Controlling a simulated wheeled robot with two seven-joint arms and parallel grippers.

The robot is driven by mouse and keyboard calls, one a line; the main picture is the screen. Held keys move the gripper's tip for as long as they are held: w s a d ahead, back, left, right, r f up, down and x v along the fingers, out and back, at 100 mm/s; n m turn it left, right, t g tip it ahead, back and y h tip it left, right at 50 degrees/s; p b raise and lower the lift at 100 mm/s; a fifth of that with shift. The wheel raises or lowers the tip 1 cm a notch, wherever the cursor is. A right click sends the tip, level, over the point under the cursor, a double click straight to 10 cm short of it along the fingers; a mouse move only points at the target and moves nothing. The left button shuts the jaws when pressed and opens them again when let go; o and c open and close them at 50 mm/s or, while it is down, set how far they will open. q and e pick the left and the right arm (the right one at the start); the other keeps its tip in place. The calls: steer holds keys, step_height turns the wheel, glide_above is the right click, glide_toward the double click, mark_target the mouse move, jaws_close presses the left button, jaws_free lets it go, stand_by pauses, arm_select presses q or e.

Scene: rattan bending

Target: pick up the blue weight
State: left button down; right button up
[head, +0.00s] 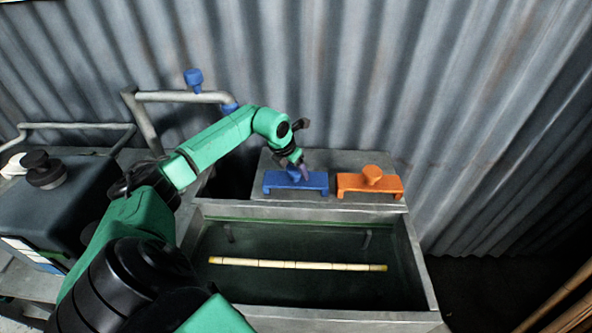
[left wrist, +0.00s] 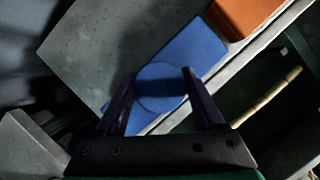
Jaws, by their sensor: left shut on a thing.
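The blue weight (head: 312,181) sits on a grey ledge behind the trough, with its flat bar and feet showing in the head view. It also shows in the left wrist view (left wrist: 193,55), with its round knob between my fingers. My left gripper (head: 303,172) reaches down onto the knob from above; it also shows in the left wrist view (left wrist: 155,95). Its fingers are shut on the knob, and the weight looks to be still on the ledge. My right gripper is in neither view.
An orange weight (head: 371,181) stands just right of the blue one. A pale rattan pole (head: 297,264) lies in the dark trough (head: 425,290) in front. A pipe with blue fittings (head: 180,97) rises at the left, near a dark tank (head: 60,200). A corrugated wall closes the back.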

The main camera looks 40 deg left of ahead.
arm_select(q)
steer(key=shift+r, duration=0.15)
step_height(320, 180, up, 10)
steer(key=shift+w+f+b, duration=0.1)
steer(key=shift+b, duration=1.05)
step_height(320, 180, up, 10)
steer(key=shift+d, duration=0.1)
